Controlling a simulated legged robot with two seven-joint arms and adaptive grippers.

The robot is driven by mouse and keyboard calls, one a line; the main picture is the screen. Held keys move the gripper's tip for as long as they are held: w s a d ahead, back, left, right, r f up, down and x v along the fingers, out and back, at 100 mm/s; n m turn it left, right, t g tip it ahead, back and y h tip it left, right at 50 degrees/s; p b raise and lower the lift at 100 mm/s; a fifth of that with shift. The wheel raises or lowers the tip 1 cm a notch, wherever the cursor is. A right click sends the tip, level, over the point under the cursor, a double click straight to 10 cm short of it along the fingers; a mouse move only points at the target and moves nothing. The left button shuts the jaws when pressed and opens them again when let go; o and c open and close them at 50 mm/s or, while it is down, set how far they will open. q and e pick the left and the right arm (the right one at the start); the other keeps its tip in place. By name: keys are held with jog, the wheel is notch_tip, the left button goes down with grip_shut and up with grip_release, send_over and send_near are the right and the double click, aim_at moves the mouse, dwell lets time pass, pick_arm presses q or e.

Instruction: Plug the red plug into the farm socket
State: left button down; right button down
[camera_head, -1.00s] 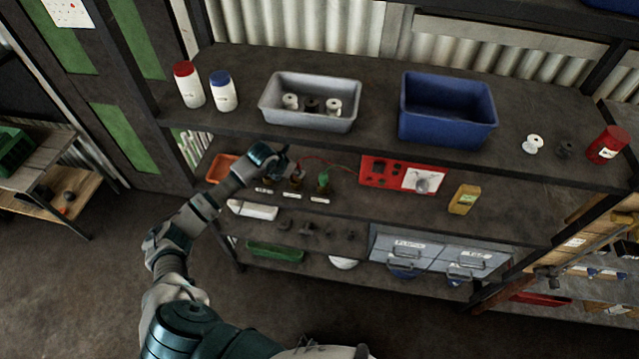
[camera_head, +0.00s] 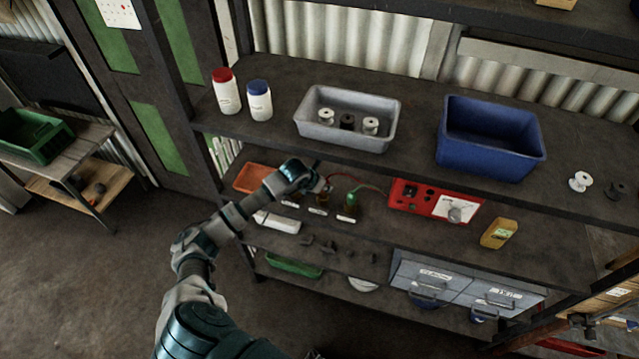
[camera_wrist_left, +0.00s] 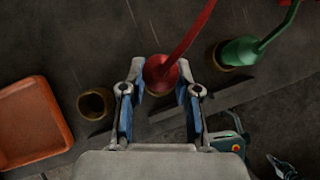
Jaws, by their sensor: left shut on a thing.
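My left gripper (camera_head: 320,183) is at the middle shelf, among the plug holders. In the left wrist view its two blue-padded fingers (camera_wrist_left: 160,108) are shut on the red plug (camera_wrist_left: 160,70), one finger on each side. A red cable rises from the plug. A brass-coloured holder ring shows just under the plug; I cannot tell whether the plug is still seated in it. A red panel (camera_head: 436,201) with dark sockets and a white dial plate stands to the right on the same shelf. Its socket labels are too small to read. My right gripper is not in view.
A green plug (camera_wrist_left: 240,50) stands in a holder right of the red one; an empty holder (camera_wrist_left: 96,103) is left. An orange tray (camera_wrist_left: 35,120) lies further left. The upper shelf (camera_head: 420,160) overhangs the panel. A yellow meter (camera_head: 498,233) sits right of it.

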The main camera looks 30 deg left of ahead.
pick_arm(q)
jog(key=shift+s+a+f, duration=0.15)
jog(key=shift+s+f, duration=0.5)
jog(key=shift+f, duration=0.05)
jog(key=shift+s, duration=0.1)
jog(key=shift+d+f, duration=0.15)
jog(key=shift+d, duration=0.05)
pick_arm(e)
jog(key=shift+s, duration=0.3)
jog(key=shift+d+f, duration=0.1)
pick_arm(q)
jog(key=shift+f, duration=0.1)
jog(key=shift+w+a, duration=0.2)
jog(key=shift+s+r, duration=0.1)
jog(key=shift+r, duration=0.15)
jog(key=shift+d+r, duration=0.1)
jog(key=shift+d, duration=0.1)
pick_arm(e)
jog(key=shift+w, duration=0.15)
